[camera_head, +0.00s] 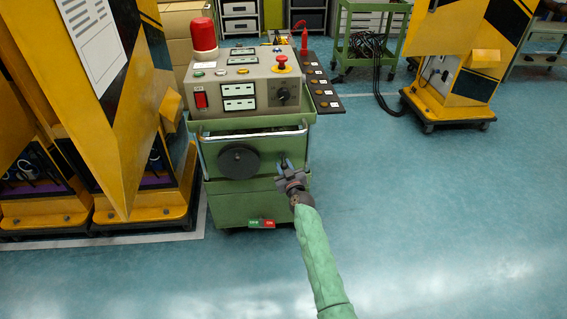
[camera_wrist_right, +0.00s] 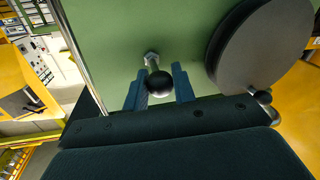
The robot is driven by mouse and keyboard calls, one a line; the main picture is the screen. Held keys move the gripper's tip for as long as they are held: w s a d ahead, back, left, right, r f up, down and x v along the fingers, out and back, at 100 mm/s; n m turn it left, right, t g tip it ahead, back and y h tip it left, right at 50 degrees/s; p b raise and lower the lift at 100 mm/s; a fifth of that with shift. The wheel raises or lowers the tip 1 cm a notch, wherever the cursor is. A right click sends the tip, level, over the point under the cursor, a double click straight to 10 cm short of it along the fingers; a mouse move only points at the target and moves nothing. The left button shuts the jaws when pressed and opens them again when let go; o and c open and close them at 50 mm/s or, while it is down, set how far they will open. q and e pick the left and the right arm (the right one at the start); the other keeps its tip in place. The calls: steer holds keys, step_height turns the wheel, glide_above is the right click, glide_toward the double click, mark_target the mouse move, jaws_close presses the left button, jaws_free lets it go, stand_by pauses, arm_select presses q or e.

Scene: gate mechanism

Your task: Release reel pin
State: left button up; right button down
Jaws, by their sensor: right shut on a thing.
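The reel (camera_head: 239,161) is a dark round disc on the front of the green cabinet; it also shows at the upper right of the right wrist view (camera_wrist_right: 262,45). The reel pin (camera_wrist_right: 158,84) has a black ball knob on a short metal stem from the green panel, to the right of the reel in the head view. My right gripper (camera_head: 284,166) is at the cabinet front, with its blue fingers on both sides of the knob, shut on the pin. In the head view the gripper partly hides the pin. My left gripper is not in view.
A control panel (camera_head: 240,87) with a red beacon (camera_head: 204,36) tops the cabinet. A metal rail (camera_head: 250,134) runs across the cabinet front. Yellow-black gate housings (camera_head: 75,100) stand close on the left. The floor (camera_head: 430,210) on the right is clear.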

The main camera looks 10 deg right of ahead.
steer(key=shift+f, duration=0.15)
steer(key=c, duration=1.2)
jaws_free()
steer(key=shift+s, duration=0.15)
steer(key=shift+c, duration=0.2)
steer(key=shift+o, duration=0.3)
steer(key=s+d, duration=0.1)
steer(key=s, duration=0.6)
steer(key=shift+s+d, duration=0.25)
steer(key=shift+s, duration=0.1)
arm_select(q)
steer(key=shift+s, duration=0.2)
